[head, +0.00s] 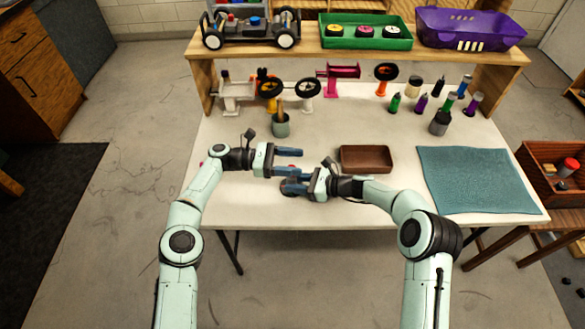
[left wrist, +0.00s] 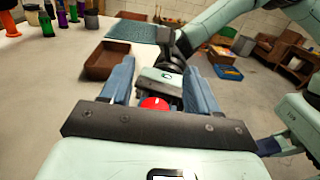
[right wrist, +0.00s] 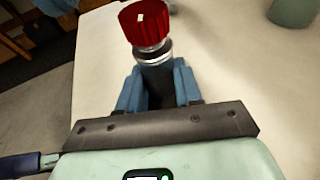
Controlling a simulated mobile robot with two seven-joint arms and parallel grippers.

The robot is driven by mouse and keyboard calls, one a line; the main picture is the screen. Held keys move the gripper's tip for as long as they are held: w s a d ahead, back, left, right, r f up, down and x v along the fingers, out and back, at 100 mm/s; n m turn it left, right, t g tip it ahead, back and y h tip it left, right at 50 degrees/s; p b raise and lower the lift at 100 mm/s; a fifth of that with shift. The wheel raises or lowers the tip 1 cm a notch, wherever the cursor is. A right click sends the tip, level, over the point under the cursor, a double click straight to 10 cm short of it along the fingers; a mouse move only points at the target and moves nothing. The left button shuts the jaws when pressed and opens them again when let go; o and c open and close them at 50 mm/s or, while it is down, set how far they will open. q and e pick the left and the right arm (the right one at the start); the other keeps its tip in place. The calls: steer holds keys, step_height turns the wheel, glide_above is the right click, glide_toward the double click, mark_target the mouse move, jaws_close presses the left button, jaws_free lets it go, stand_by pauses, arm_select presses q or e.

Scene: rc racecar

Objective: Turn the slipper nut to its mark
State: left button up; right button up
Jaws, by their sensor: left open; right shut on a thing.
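The slipper nut is a red ribbed knob (right wrist: 143,22) with a small white mark, in the right wrist view. It sits on a silver collar (right wrist: 152,54) above a dark body (right wrist: 156,78). My right gripper (head: 287,184) is shut on that dark body, below the knob. My left gripper (head: 298,163) is open just behind the right one. In the left wrist view the red knob (left wrist: 154,103) shows between the spread left fingers (left wrist: 162,80). Whether they touch it cannot be told. In the head view the grippers largely hide the held part.
A brown tray (head: 366,158) lies just right of the grippers, and a teal mat (head: 475,180) farther right. A grey-green cup (head: 280,128) stands behind the left gripper. Stands and bottles line the back under a wooden shelf (head: 350,49).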

arm_select(q)
step_height(320, 180, up, 6)
steer(key=shift+r, duration=0.1)
stand_by(0.4)
